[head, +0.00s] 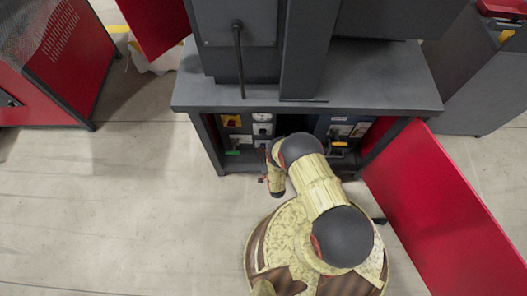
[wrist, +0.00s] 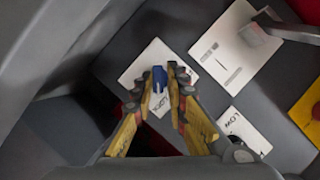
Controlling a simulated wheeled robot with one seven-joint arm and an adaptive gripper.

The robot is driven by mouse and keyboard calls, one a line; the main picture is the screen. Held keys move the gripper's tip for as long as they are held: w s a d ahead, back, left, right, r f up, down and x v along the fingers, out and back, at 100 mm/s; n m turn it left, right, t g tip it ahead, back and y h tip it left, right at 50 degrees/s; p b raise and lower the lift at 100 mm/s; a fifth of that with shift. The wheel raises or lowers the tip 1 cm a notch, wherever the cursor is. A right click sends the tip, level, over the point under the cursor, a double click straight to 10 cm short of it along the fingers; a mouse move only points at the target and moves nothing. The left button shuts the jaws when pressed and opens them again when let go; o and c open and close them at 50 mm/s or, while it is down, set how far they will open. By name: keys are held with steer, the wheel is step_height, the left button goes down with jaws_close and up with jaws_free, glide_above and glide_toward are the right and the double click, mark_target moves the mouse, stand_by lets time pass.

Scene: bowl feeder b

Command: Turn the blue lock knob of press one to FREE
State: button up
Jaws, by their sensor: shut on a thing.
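The blue lock knob (wrist: 160,79) shows in the wrist view on a white label plate (wrist: 136,72) that reads LOCK. My gripper (wrist: 164,78) has its two yellow fingers on either side of the knob, and the tips are shut on it. The lower part of the plate is partly hidden by the fingers. In the head view my arm (head: 318,185) reaches down to the open front of the dark cabinet (head: 300,90). The knob and the gripper tips are hidden there behind my arm.
In the wrist view a plate with a grey lever (wrist: 240,45) is at upper right, a LOW plate (wrist: 243,130) at lower right. In the head view an open red door (head: 450,205) stands right of my arm. The floor (head: 110,210) at left is clear.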

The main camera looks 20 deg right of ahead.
steer(key=shift+s+d+f, duration=0.1)
steer(key=shift+s+f, duration=0.05)
steer(key=shift+s, duration=0.05)
jaws_close()
steer(key=shift+n, duration=0.3)
steer(key=shift+w+a+n+g+h, duration=0.15)
steer(key=shift+n+g+h, duration=0.3)
steer(key=shift+n+h, duration=1.15)
steer(key=shift+w+a+n+g+h, duration=0.15)
steer(key=shift+n+g+h, duration=0.6)
steer(key=shift+n, duration=1.45)
steer(key=shift+w+a+n+g+h, duration=0.1)
steer(key=shift+a+n+g+h, duration=0.15)
steer(key=shift+n+h, duration=1.45)
steer(key=shift+n, duration=0.4)
steer(key=o, duration=0.7)
jaws_free()
steer(key=shift+o, duration=0.2)
